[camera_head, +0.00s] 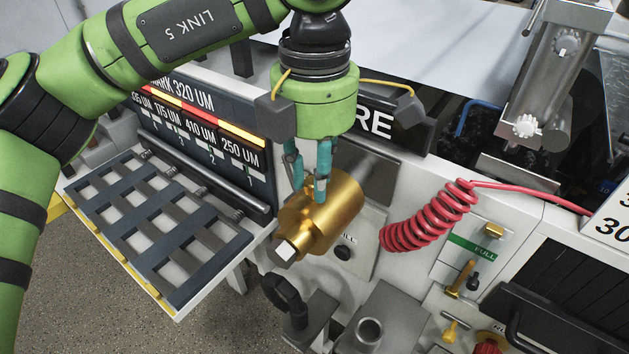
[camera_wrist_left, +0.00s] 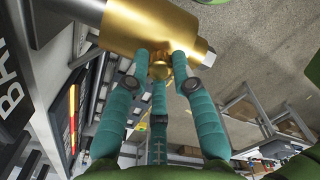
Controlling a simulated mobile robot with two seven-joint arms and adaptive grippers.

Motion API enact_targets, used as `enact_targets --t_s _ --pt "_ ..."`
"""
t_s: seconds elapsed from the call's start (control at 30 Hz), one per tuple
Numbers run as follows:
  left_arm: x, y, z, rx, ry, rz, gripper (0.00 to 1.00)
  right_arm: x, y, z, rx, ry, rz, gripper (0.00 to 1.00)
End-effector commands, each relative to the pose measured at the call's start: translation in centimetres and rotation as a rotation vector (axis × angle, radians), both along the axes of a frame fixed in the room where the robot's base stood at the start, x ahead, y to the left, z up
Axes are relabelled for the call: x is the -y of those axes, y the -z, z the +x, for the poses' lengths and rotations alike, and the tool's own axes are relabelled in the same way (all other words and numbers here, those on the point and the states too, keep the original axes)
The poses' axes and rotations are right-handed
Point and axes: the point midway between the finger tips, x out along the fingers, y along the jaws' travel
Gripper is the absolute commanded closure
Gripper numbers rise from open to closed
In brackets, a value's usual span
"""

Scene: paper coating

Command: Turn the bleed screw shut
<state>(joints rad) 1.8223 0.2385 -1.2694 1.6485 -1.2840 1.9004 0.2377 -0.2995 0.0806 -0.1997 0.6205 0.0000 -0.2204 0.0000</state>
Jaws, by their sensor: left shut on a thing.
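A brass cylinder body (camera_head: 336,212) with a pale square end sticks out from the machine front. It also shows at the top of the left wrist view (camera_wrist_left: 118,28). A small brass screw (camera_wrist_left: 160,68), which I take for the bleed screw, sits on its side. My left gripper (camera_head: 309,190) comes down over it from above. In the left wrist view, the teal fingers of the left gripper (camera_wrist_left: 163,60) are closed around the small screw, close to the cylinder. The fingers hide most of the screw in the head view. My right gripper is not in view.
A slatted tray (camera_head: 165,225) stands out at the left, below a dark gauge board (camera_head: 205,130). A coiled red hose (camera_head: 430,220) hangs to the right.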

Motion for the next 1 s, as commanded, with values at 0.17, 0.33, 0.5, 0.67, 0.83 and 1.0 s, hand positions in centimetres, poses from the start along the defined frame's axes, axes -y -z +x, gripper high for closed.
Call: enact_targets --t_s 0.17,0.33,0.5,0.67,0.83,1.0 --pt "0.0 0.2 0.0 -0.001 0.169 0.001 1.0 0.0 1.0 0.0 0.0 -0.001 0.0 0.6" --pt "0.0 0.2 0.0 -0.002 0.331 -0.001 1.0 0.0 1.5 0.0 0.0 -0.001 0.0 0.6" --pt "0.0 0.1 0.0 -0.002 0.492 -0.001 1.0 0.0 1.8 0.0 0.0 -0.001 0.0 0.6" --pt "0.0 0.1 0.0 -0.002 0.644 0.0 1.0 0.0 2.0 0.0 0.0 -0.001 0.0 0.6" --pt "0.0 0.0 0.0 -0.001 0.795 0.0 1.0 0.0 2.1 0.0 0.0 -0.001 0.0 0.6" --pt "0.0 0.0 0.0 0.0 0.923 0.0 1.0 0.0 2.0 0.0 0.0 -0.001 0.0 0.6"
